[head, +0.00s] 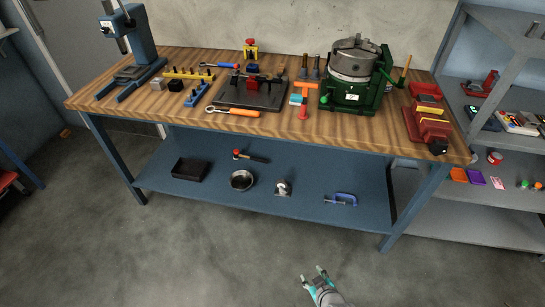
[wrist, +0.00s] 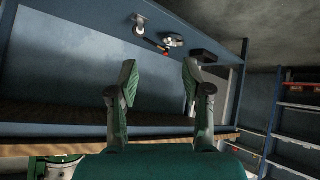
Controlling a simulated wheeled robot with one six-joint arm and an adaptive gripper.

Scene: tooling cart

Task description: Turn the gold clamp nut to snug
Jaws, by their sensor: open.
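I cannot make out a gold clamp nut for certain; it is too small to tell in the head view. A dark fixture plate (head: 238,98) with upright black studs and a small blue and red block lies mid-bench. An orange-handled wrench (head: 232,111) lies along its front edge. My gripper (head: 312,274) is low over the floor in front of the bench, well apart from the plate. In the wrist view my gripper (wrist: 159,72) is open, with nothing between its fingers.
The wooden bench (head: 185,119) also carries a blue press (head: 143,40), a green rotary vise (head: 350,98) and a red vise (head: 428,125). The lower shelf (head: 220,201) holds a hammer, a ring and a blue C-clamp (head: 341,199). Grey shelving stands at right. The front floor is clear.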

